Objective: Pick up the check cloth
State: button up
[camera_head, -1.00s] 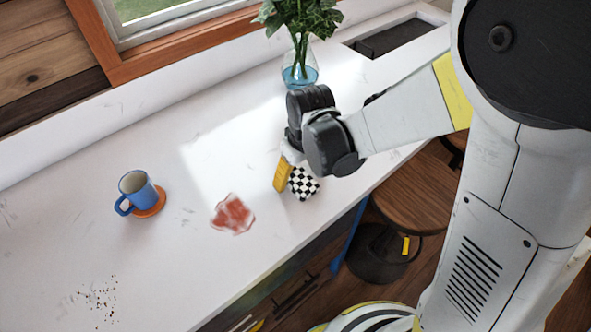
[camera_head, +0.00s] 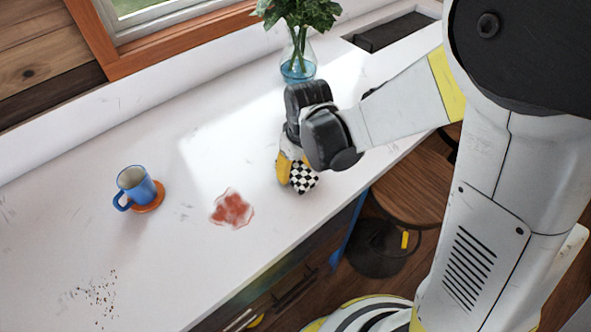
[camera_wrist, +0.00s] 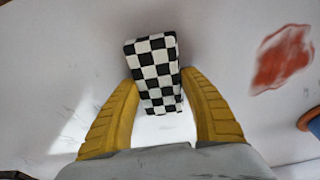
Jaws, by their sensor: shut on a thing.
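The check cloth (camera_head: 303,177) is a small black-and-white checkered block on the white counter's right part, partly hidden behind my gripper in the head view. My gripper (camera_head: 290,170) has yellow fingers and points down at the cloth. In the wrist view the cloth (camera_wrist: 154,72) stands between the two yellow fingers of my gripper (camera_wrist: 160,100), its sides against them. My gripper is shut on the cloth. Whether the cloth touches the counter is hard to tell.
A red stain (camera_head: 232,209) lies left of the cloth. A blue mug (camera_head: 136,186) stands on an orange coaster (camera_head: 151,198) farther left. Dark crumbs (camera_head: 98,293) lie front left. A glass vase (camera_head: 298,62) with leaves stands behind, near a sink (camera_head: 390,33). A round wooden stool (camera_head: 412,192) stands below.

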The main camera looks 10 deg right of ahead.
aim_at(295, 169)
jog(key=r, duration=0.2)
jog(key=r+p, duration=0.1)
jog(key=r, duration=0.1)
jog(key=shift+s+d+r, duration=0.1)
jog(key=shift+s+d, duration=0.05)
jog(key=shift+s, duration=0.05)
jog(key=s+d+r+p, duration=0.2)
jog(key=s+d+r, duration=0.4)
jog(key=s+d, duration=0.1)
jog(key=shift+s+d, duration=0.3)
jog(key=shift+s, duration=0.35)
jog(key=shift+r, duration=0.1)
jog(key=o, duration=0.4)
jog(key=shift+c, duration=1.5)
jog(key=shift+w+a, duration=0.1)
